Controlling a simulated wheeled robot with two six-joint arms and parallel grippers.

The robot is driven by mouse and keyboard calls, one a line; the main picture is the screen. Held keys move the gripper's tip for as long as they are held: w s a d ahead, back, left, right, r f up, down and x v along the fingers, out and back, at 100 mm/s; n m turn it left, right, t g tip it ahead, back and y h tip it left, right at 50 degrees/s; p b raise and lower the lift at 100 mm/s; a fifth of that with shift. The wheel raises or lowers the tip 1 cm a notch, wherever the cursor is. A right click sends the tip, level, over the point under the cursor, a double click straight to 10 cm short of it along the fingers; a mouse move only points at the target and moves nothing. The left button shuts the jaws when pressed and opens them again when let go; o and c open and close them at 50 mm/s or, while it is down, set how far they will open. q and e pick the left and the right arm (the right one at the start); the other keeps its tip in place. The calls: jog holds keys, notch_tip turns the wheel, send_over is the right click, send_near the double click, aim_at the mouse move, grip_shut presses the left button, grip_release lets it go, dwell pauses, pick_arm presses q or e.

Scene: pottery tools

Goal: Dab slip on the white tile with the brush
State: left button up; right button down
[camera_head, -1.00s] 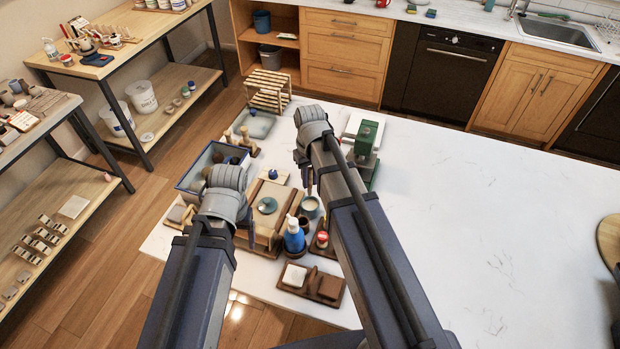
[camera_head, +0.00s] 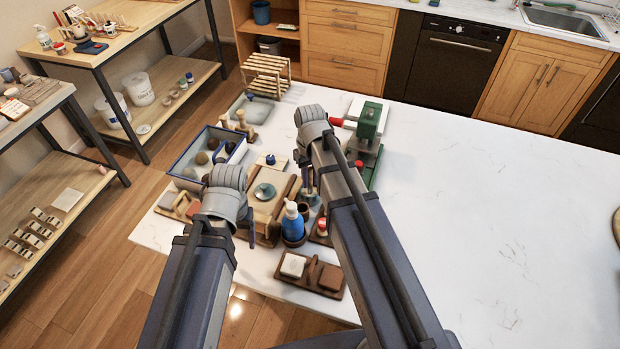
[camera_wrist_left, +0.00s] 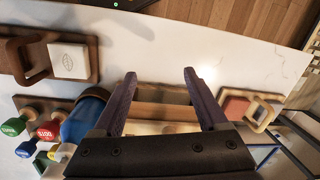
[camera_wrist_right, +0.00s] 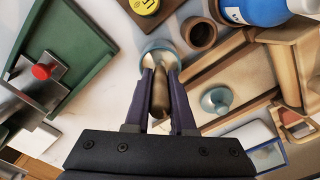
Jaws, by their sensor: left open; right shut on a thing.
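My right gripper (camera_head: 307,187) is shut on the brush, whose thick brown handle (camera_wrist_right: 159,92) shows between the fingers in the right wrist view. The handle points at a pale-blue-rimmed bowl (camera_wrist_right: 160,47); the bristles are hidden, so I cannot tell whether they touch the slip. My left gripper (camera_wrist_left: 160,76) is open and empty, left of the blue bottle.
A blue bottle (camera_head: 293,224) stands between the grippers, behind the tile holder. A brown cup (camera_wrist_right: 198,33) stands next to the bowl. A wooden board with a small teal-knobbed lid (camera_head: 264,191) and a green press (camera_head: 369,124) are near. The table's right side is clear.

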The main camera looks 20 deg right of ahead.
aim_at(310, 168)
dwell(0.5)
notch_tip(310, 168, up, 7)
jog(key=p, duration=0.7)
jog(key=shift+r, duration=0.1)
